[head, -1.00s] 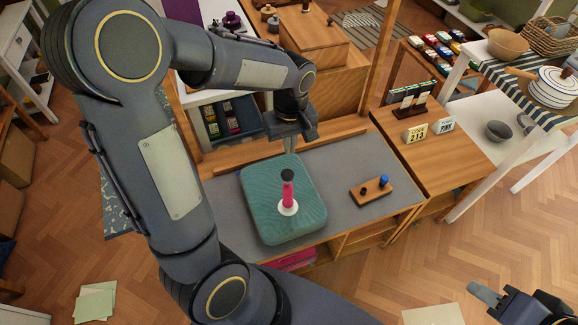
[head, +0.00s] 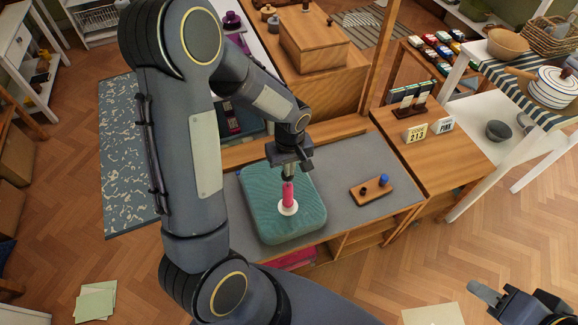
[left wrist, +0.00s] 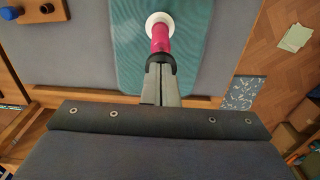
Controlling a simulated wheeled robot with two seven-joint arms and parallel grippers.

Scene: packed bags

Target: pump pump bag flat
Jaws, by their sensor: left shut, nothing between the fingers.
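The pump bag (head: 262,207) is a teal, puffy rounded cushion lying on the grey bench top. A pink pump (head: 288,194) with a white round base stands upright on it. My left gripper (head: 289,177) is shut and empty, pointing down right at the top of the pump. In the left wrist view the shut fingers (left wrist: 161,88) overlap the pump's dark cap (left wrist: 160,62), with the pink body and white base beyond. The bag (left wrist: 190,40) also shows there. Whether the fingers press on the cap is hard to tell. My right gripper (head: 484,294) is at the lower right, away from the bench; its jaws are unclear.
A small wooden block with a blue knob and a black knob (head: 371,189) sits right of the bag on the bench. Sign cards (head: 416,134) and a card holder stand on the wooden side table. The grey bench top (head: 335,170) between is clear.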

